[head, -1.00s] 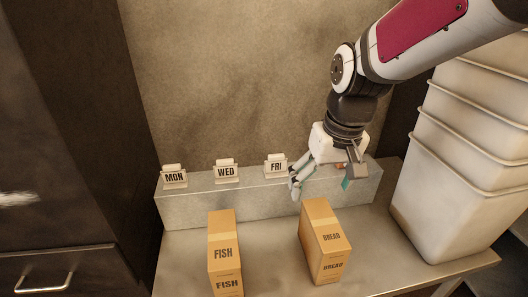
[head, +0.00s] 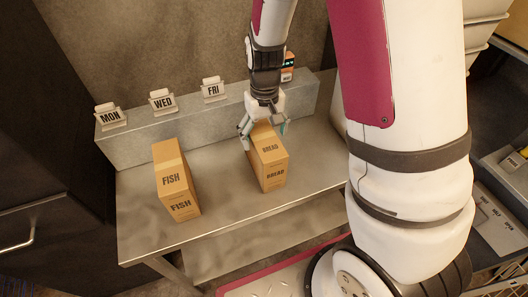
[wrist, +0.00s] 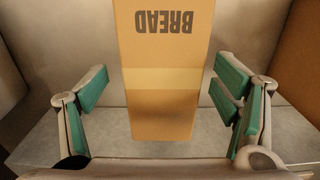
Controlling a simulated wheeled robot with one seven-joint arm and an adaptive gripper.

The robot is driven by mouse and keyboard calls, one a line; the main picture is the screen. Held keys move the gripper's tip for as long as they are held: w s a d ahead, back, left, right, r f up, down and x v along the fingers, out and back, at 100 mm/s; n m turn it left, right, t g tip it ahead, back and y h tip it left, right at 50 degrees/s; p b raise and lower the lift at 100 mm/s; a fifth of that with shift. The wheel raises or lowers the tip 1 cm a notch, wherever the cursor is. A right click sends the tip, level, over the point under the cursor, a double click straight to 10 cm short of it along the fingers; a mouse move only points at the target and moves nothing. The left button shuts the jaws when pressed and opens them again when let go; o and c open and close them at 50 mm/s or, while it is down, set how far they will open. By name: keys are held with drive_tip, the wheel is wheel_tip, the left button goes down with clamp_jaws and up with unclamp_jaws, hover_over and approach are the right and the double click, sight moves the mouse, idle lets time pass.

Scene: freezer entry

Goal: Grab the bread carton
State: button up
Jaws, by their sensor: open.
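The bread carton (head: 272,172) is a tan cardboard box labelled BREAD, standing upright on the metal table. My gripper (head: 264,128) is open, just above and behind the carton's far end in the head view. In the wrist view the carton (wrist: 165,70) lies between the two spread green-padded fingers, with a gap on each side. The open gripper (wrist: 160,95) does not appear to touch it. The carton's far lower part is hidden by its own top and my gripper in the head view.
A similar FISH carton (head: 175,182) stands to the left on the same table (head: 225,205). Behind is a raised metal ledge (head: 180,132) with MON (head: 110,117), WED (head: 162,102) and FRI (head: 213,90) tags. A small orange-and-dark item (head: 288,68) sits on the ledge behind my arm.

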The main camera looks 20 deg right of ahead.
drive_tip(key=shift+s+a+f+p, duration=0.1)
drive_tip(key=shift+f+p, duration=0.2)
drive_tip(key=shift+f, duration=1.15)
drive_tip(key=shift+a+f+p, duration=0.1)
drive_tip(key=shift+f+p, duration=0.15)
drive_tip(key=shift+f, duration=1.2)
drive_tip(key=shift+c, duration=0.6)
drive_tip(key=c, duration=1.8)
